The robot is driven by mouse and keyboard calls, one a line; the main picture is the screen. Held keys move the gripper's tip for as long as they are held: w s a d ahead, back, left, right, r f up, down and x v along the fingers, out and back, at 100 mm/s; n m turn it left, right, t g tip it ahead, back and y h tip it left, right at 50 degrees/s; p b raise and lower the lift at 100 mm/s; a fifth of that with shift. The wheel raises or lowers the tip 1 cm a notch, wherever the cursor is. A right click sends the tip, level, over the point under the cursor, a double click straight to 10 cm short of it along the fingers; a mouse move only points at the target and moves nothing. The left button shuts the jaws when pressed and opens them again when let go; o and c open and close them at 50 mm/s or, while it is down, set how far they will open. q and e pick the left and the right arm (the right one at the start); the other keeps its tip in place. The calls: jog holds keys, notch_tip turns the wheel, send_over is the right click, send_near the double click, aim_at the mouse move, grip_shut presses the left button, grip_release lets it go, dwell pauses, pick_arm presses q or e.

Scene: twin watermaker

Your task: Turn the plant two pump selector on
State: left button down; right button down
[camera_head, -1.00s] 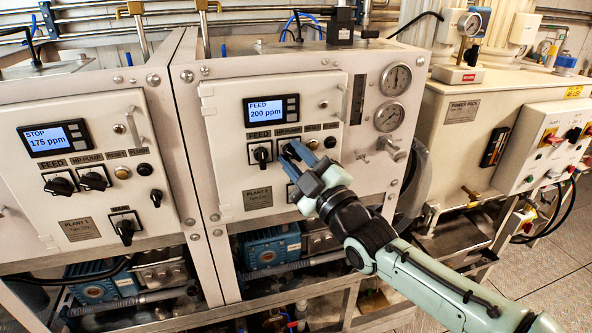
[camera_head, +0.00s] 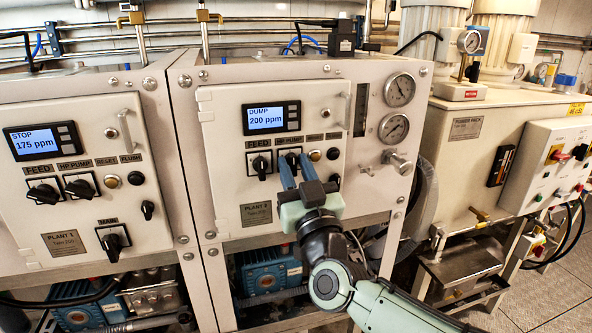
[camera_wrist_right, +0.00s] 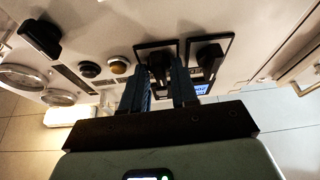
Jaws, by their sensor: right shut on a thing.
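The plant two panel (camera_head: 224,130) stands mid-view in the head view, its display (camera_head: 271,116) reading "DUMP 200 ppm". Its HP pump selector (camera_head: 291,154) is a black knob, mostly hidden behind my right gripper. My right gripper (camera_head: 287,170) is shut on this selector, with its blue fingers on either side of the knob. In the right wrist view the gripper (camera_wrist_right: 158,75) straddles the selector knob (camera_wrist_right: 157,60). The plant two feed selector (camera_head: 259,165) is just left of the fingers, its handle near upright. My left gripper is not in view.
Two gauges (camera_head: 394,128) are further right. The plant one panel (camera_head: 20,222) is at left and the power pack (camera_head: 450,160) at right.

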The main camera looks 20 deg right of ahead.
jog(key=shift+m, duration=0.7)
jog(key=c, duration=1.2)
grip_release()
jog(key=shift+o, duration=0.2)
jog(key=shift+s, duration=0.1)
